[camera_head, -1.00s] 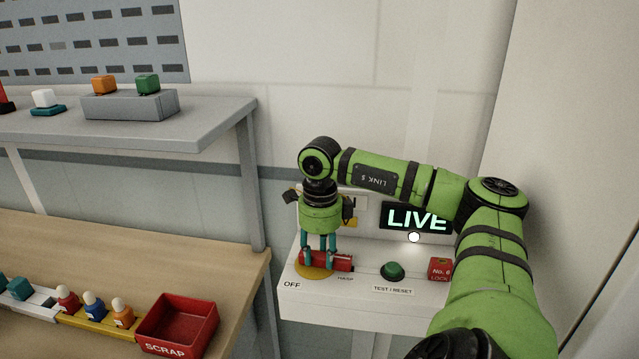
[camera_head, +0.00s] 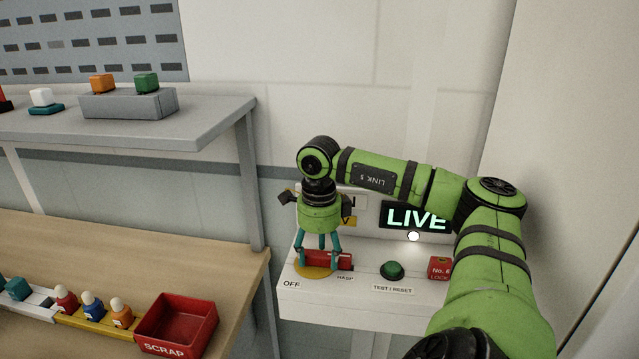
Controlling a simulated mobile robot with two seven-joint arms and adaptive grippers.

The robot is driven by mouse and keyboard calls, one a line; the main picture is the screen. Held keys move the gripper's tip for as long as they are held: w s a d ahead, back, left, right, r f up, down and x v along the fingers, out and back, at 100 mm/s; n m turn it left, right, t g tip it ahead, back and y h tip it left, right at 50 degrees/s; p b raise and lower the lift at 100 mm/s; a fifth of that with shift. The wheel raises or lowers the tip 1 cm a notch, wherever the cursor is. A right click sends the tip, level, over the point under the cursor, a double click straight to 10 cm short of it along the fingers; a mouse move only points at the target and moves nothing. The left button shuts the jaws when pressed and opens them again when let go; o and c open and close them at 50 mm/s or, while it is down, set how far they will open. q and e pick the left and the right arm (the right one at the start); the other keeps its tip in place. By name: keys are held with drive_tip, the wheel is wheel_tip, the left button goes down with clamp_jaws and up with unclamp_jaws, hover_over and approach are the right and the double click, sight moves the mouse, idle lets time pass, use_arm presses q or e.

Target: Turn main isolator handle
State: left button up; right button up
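The red isolator handle (camera_head: 342,260) lies roughly crosswise on a yellow round plate (camera_head: 316,274) on the white switch box (camera_head: 350,304). An OFF label (camera_head: 291,284) is at the plate's left front and a HASP label (camera_head: 345,278) at the handle's right end. My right gripper (camera_head: 318,260) points down over the handle, its teal fingers spread open on either side. Part of the handle is hidden behind the fingers; I cannot tell whether any finger touches it. A lit LIVE sign (camera_head: 417,218) stands behind. My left gripper is not in view.
A green TEST/RESET button (camera_head: 392,270) and a red lock block (camera_head: 439,268) sit right of the handle, close under my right arm. The wooden bench (camera_head: 215,250) with a red SCRAP bin (camera_head: 178,322) and a grey shelf (camera_head: 215,120) lie left.

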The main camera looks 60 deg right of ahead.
sight(319, 256)
drive_tip(key=shift+r, duration=3.75)
